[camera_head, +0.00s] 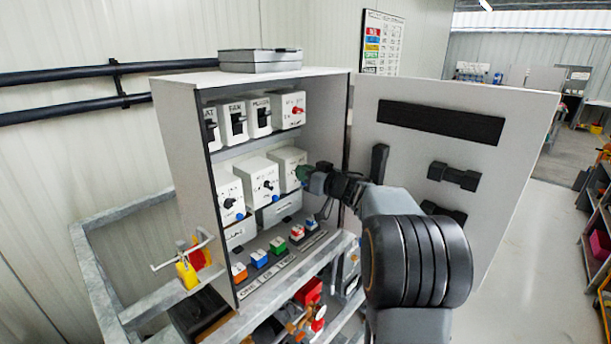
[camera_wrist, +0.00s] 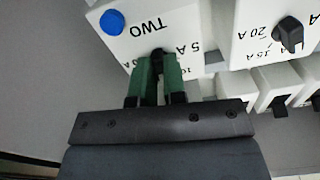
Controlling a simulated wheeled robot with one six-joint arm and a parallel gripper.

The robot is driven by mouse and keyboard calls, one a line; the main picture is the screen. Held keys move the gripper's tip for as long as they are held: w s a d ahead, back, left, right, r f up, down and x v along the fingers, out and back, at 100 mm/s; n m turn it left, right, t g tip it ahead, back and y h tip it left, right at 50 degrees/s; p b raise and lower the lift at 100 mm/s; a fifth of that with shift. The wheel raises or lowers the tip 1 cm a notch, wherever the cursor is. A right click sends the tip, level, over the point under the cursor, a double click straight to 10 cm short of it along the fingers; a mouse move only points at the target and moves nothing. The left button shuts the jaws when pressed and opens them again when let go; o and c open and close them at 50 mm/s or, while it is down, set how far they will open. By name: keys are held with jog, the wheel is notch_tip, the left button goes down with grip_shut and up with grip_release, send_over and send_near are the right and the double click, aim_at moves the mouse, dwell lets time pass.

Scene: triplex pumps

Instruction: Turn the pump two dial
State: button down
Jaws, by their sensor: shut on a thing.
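The pump two box is white, with an upside-down "TWO" label (camera_wrist: 147,27) and amp marks in the wrist view. Its black dial (camera_wrist: 158,52) sits low on that face, between my fingertips. My gripper (camera_wrist: 160,70), with green fingers, is shut on the dial, and the fingers hide most of it. In the head view my gripper (camera_head: 304,173) is at the rightmost white box (camera_head: 285,160) of the cabinet's middle row. The dial is hidden there behind my gripper, and its pointing direction cannot be read.
The neighbouring dial (camera_wrist: 289,32) is close by in the wrist view. A blue button (camera_wrist: 112,21) is on the pump two box. The open cabinet door (camera_head: 440,140) stands right of my arm. A shelf with coloured switches (camera_head: 278,245) lies below. A yellow padlock (camera_head: 187,273) hangs at left.

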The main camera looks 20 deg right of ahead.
jog(key=n+b, duration=0.5)
jog(key=n, duration=0.6)
jog(key=shift+f, duration=0.15)
jog(key=shift+n+b, duration=0.3)
jog(key=shift+n, duration=0.1)
jog(key=c, duration=1.2)
grip_release()
jog(key=b+v, duration=0.2)
jog(key=v, duration=1.2)
